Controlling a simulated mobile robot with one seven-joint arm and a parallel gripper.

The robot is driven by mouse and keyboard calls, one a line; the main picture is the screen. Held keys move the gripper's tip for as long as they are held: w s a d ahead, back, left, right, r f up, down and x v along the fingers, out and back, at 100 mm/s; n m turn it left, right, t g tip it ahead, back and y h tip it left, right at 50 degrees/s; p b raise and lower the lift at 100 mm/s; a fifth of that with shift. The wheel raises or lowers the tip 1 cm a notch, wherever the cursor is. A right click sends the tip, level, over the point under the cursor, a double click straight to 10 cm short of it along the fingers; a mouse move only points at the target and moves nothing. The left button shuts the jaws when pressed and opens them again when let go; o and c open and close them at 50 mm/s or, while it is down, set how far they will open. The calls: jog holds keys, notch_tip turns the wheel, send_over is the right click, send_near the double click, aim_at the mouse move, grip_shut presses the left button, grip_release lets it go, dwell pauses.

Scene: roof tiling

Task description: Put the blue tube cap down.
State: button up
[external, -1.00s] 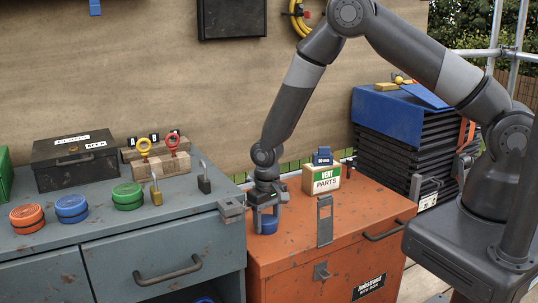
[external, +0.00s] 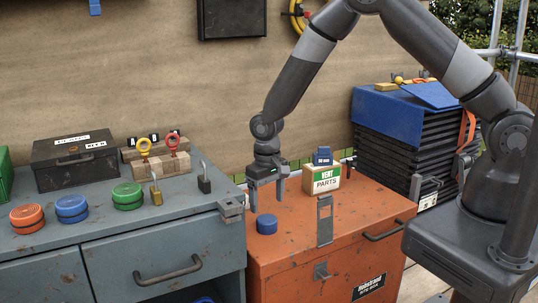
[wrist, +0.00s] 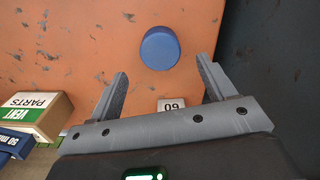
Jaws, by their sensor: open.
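The blue tube cap (external: 267,224) stands on the lid of the orange chest (external: 290,240), near its left edge. In the wrist view the blue cap (wrist: 160,48) lies beyond the fingertips, roughly between their lines, touched by neither finger. My gripper (external: 267,206) is open and empty, above the cap with a clear gap. It also shows open in the wrist view (wrist: 160,80).
A vent parts box (external: 321,179) with a small blue box on it stands at the chest's back. A latch (external: 325,220) is right of the cap. The grey cabinet (external: 170,240) at left bears red, blue and green round containers and padlocks.

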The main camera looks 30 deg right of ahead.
aim_at(267, 218)
jog(key=s+d+r+t, duration=0.1)
jog(key=d+r, duration=0.5)
jog(key=r, duration=0.4)
jog(key=d+r+m+t, duration=0.1)
jog(key=d+r, duration=0.5)
jog(key=r, duration=0.3)
jog(key=s+d+r, duration=0.1)
jog(key=d+r, duration=0.5)
jog(key=r, duration=0.4)
jog(key=s+d+r+t, duration=0.1)
jog(key=s+d+r, duration=0.2)
jog(key=s+d, duration=0.2)
jog(key=s+d+r+m+t, duration=0.1)
jog(key=s+d+r, duration=0.2)
jog(key=s+d, duration=0.2)
jog(key=s+d+r+t, duration=0.1)
jog(key=s+d+r, duration=0.2)
jog(key=s+d, duration=0.3)
jog(key=s, duration=0.2)
jog(key=shift+s+r+m+t, duration=0.25)
jog(key=shift+s+m+t, duration=0.05)
jog(key=shift+s, duration=0.1)
